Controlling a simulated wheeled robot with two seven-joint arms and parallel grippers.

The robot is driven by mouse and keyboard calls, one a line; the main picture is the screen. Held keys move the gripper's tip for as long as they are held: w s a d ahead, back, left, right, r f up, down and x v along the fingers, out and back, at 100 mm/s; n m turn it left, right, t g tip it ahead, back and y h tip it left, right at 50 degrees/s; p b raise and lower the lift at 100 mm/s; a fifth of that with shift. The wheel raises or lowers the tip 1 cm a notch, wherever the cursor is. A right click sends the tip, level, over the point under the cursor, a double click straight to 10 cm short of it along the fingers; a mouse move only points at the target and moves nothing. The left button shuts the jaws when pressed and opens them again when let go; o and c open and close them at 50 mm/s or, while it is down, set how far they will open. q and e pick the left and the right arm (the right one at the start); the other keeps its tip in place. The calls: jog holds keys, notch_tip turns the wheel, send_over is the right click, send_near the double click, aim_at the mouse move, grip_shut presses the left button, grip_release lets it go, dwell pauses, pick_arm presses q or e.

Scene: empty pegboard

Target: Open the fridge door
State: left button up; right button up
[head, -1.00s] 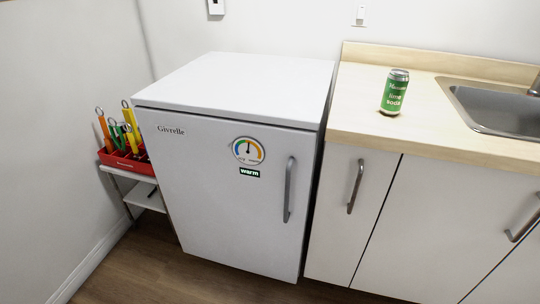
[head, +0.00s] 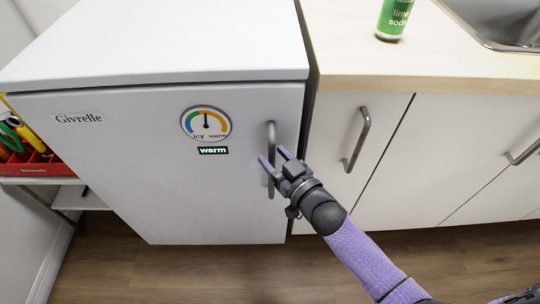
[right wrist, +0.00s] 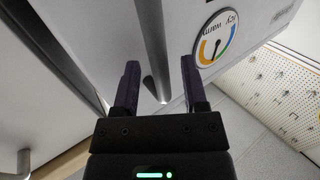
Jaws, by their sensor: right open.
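The white fridge (head: 150,190) stands in the middle left of the head view with its door shut. Its grey vertical handle (head: 271,135) is near the right edge of the door. My right gripper (head: 273,157) is open at the handle, with its fingers reaching toward the lower half of it. In the right wrist view the handle (right wrist: 153,45) runs down toward the gap between the two open fingers (right wrist: 160,85). I cannot tell whether the fingers touch it. My left gripper is not in view.
A cabinet with its own handle (head: 357,139) stands right of the fridge. A green can (head: 394,18) and a sink (head: 490,20) are on the counter above. A red tool tray (head: 32,168) is on a shelf at the left. Floor is clear in front.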

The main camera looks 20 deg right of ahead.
jog(key=shift+w+a, duration=0.2)
jog(key=shift+w, duration=0.4)
grip_shut()
dwell(0.5)
dwell(0.3)
